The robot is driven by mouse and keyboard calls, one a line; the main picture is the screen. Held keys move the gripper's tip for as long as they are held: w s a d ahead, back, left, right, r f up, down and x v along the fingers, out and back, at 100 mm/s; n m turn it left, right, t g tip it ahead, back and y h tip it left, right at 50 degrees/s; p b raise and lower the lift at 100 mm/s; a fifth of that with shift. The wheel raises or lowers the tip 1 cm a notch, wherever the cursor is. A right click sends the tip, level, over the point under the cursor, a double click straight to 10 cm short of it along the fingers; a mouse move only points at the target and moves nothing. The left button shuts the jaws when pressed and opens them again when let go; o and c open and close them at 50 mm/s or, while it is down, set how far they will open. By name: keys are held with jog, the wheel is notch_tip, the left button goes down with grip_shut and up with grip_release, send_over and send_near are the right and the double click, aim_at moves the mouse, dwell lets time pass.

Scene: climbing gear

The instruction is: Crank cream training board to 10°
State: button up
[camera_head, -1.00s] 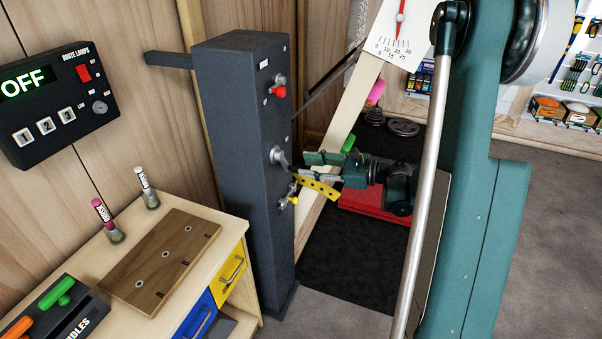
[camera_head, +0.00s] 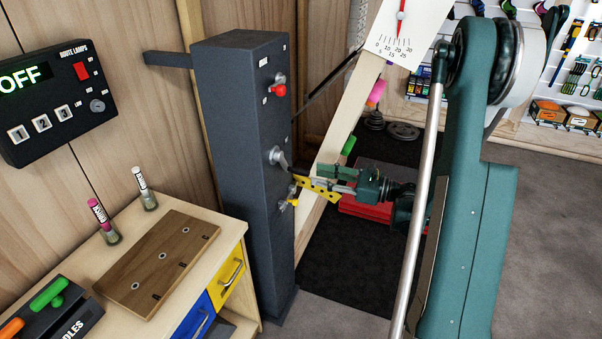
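The cream training board (camera_head: 325,192) leans beside a dark post (camera_head: 240,130). A white scale card (camera_head: 392,30) at its top has a red needle (camera_head: 402,18), whose lower end points near the 20 mark. The post's front carries a crank with a red knob (camera_head: 279,90), a middle crank hub (camera_head: 276,156) with a grey arm, and a lower one with a yellow knob (camera_head: 292,203). My gripper (camera_head: 318,182), with a green upper part and a yellow lower part, is at the end of the middle crank's arm. Whether its fingers grip the handle is unclear.
A route lamps box (camera_head: 60,105) reading OFF hangs on the wall. A workbench (camera_head: 178,290) with a wooden board (camera_head: 160,255) and two markers stands at left. A red box (camera_head: 365,208) lies on the black mat (camera_head: 345,260) behind my gripper. Shelves stand at the back right.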

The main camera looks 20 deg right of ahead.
aim_at(291, 171)
jog(key=shift+b+x, duration=0.7)
jog(key=shift+x, duration=3.2)
grip_shut()
jog(key=shift+s+a+f, duration=0.15)
jog(key=shift+s+f, duration=0.05)
